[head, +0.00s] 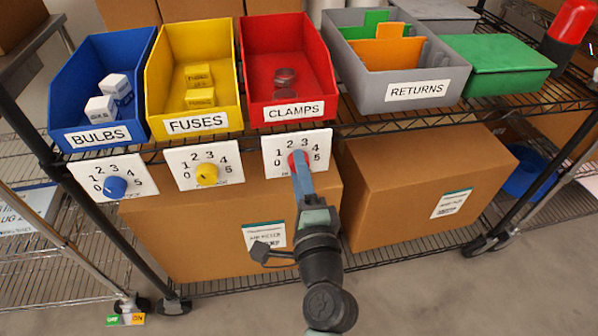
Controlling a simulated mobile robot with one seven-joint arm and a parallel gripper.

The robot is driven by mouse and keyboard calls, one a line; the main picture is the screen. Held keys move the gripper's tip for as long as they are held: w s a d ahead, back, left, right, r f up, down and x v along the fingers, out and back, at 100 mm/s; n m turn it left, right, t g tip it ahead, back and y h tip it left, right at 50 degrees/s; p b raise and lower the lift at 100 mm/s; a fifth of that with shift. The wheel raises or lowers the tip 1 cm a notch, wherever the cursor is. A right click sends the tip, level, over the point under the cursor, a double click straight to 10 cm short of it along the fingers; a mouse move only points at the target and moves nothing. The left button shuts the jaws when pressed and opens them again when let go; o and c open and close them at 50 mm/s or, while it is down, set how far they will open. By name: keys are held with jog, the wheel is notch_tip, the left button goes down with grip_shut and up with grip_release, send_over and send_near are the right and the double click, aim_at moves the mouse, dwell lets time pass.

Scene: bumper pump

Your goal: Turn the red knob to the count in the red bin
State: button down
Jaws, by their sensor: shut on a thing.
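The red knob (292,160) sits on a white dial card numbered 0 to 5, below the red bin (318,75). My gripper (300,164) reaches up from below and is shut on the red knob. Its fingers cover most of the knob, so I cannot tell which number it points to. The red bin is labelled CLAMPS. Grey metal clamps (285,77) lie in it, one toward the back and what looks like another just behind the label; the front wall may hide part of the contents.
A blue bin (140,47) and a yellow bin (160,75) stand to the left, above a blue knob (115,187) and a yellow knob (207,174). A grey RETURNS bin (370,92) is at right. Cardboard boxes (190,235) fill the shelf below, close behind my arm.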

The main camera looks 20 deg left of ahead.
jog(key=shift+c, duration=1.9)
grip_release()
jog(key=v, duration=1.3)
jog(key=w+d+r+n+t+h, duration=0.15)
jog(key=r+n, duration=0.25)
jog(key=r, duration=0.5)
jog(key=w+d+r+n+t+h, duration=0.1)
jog(key=w+r+n+t, duration=0.2)
jog(key=r, duration=0.7)
jog(key=w+d+r+n+t+h, duration=0.1)
jog(key=w+d+r+n+t, duration=0.2)
jog(key=r, duration=0.6)
jog(key=s+d+r+n+t+h, duration=0.1)
jog(key=s+d+r+t+h, duration=0.2)
jog(key=r, duration=0.5)
jog(key=s+r+n+t+h, duration=0.1)
jog(key=s+r+n+h, duration=0.15)
jog(key=s+r, duration=0.45)
notch_tip(320, 180, up, 36)
jog(key=w+m+h+p, duration=0.1)
jog(key=w+p, duration=0.1)
jog(key=p, duration=3.2)
jog(key=shift+d+r, duration=0.2)
jog(key=shift+d, duration=0.15)
